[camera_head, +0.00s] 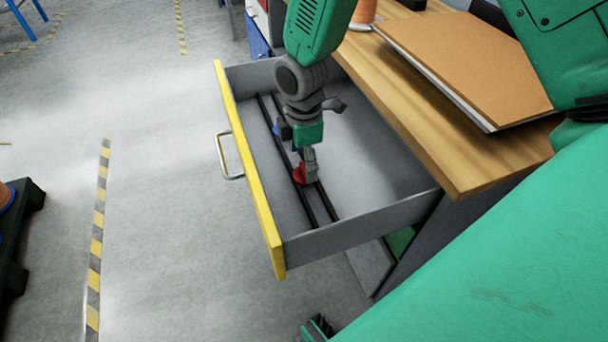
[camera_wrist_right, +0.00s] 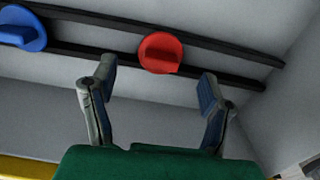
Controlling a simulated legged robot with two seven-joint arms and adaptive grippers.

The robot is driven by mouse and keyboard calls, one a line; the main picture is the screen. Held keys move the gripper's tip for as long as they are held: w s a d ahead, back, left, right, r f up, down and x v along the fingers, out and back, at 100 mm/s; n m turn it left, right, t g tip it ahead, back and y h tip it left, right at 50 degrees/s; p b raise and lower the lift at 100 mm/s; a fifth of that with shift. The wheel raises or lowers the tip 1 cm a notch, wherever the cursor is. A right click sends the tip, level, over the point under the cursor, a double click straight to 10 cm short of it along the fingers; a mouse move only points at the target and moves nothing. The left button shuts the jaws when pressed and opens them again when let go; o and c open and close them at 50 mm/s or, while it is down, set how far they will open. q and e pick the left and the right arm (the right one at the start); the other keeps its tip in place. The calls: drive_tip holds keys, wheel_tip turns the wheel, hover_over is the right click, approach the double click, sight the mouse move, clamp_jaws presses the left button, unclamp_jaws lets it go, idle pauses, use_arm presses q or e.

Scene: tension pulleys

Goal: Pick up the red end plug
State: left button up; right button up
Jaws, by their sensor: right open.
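The red end plug (camera_head: 300,175) sits on two dark rails (camera_head: 321,205) inside the open drawer (camera_head: 370,232). In the right wrist view the red end plug (camera_wrist_right: 160,53) lies just beyond and between my fingertips, with no finger touching it. My right gripper (camera_wrist_right: 155,88) is open and empty, pointing at the plug. In the head view my right gripper (camera_head: 309,165) reaches down into the drawer and partly covers the plug. A blue plug (camera_wrist_right: 24,28) sits on the same rails to the left in the wrist view.
The drawer's yellow front (camera_head: 247,165) with a metal handle (camera_head: 228,157) and its grey walls surround the plug. A wooden worktop (camera_head: 440,130) overhangs the drawer on the right, carrying a brown board (camera_head: 470,65). The drawer floor right of the rails is clear.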

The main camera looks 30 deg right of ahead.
sight(303, 168)
wheel_tip(303, 168, down, 4)
drive_tip(key=shift+f+b, duration=0.2)
drive_tip(key=shift+b, duration=0.6)
drive_tip(key=shift+r, duration=0.1)
drive_tip(key=shift+c, duration=0.8)
drive_tip(key=c, duration=0.8)
drive_tip(key=shift+o, duration=0.2)
